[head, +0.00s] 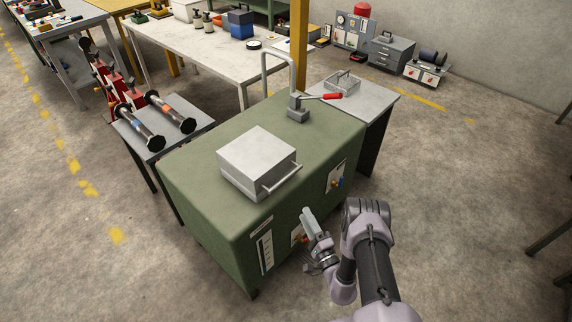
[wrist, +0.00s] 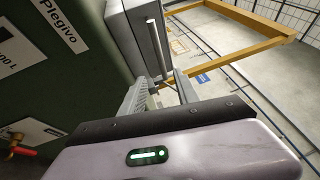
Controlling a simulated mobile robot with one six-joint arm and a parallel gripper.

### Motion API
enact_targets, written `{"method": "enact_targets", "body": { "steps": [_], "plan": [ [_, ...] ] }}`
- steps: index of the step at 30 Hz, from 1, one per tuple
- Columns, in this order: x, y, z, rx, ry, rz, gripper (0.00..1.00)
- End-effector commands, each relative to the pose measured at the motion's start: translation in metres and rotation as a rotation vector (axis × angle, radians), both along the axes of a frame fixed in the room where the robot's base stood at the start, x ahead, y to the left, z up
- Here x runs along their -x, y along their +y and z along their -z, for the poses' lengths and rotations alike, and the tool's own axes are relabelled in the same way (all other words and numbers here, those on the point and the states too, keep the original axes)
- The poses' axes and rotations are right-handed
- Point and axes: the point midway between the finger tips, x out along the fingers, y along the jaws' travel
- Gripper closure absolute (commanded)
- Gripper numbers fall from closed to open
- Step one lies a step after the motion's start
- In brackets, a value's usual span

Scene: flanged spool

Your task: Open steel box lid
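The steel box (head: 256,160) sits on top of the green cabinet (head: 215,215) with its lid closed. A bar handle (head: 282,179) runs along the box's front right side. In the wrist view the box (wrist: 128,40) is ahead of my gripper, with the pale handle bar (wrist: 156,41) upright in the picture. My gripper (head: 306,212) is in front of the cabinet, lower in the picture than the handle and apart from it. In the wrist view my gripper (wrist: 160,92) has its two fingers apart with nothing between them.
A hooked pipe and a red-handled lever (head: 330,97) stand at the cabinet's back end. Red-orange valve fittings (head: 302,238) stick out of the cabinet front near my gripper. A side table (head: 150,145) with spools adjoins on the left.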

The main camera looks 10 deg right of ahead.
Motion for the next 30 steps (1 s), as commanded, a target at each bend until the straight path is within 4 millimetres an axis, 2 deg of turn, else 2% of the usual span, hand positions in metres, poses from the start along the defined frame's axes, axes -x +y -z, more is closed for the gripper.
{"method": "enact_targets", "body": {
  "steps": [4, 12, 18, 24, 30],
  "plan": [
    [-0.024, 0.006, 0.0, 0.007, -0.005, 0.001, 0.62],
    [-0.102, 0.025, -0.015, 0.006, -0.006, -0.004, 0.62],
    [-0.145, 0.035, -0.024, 0.003, -0.003, -0.003, 0.62],
    [-0.163, 0.039, -0.029, 0.002, -0.001, -0.002, 0.62],
    [-0.164, 0.039, -0.03, 0.001, 0.001, -0.001, 0.62]
  ]
}}
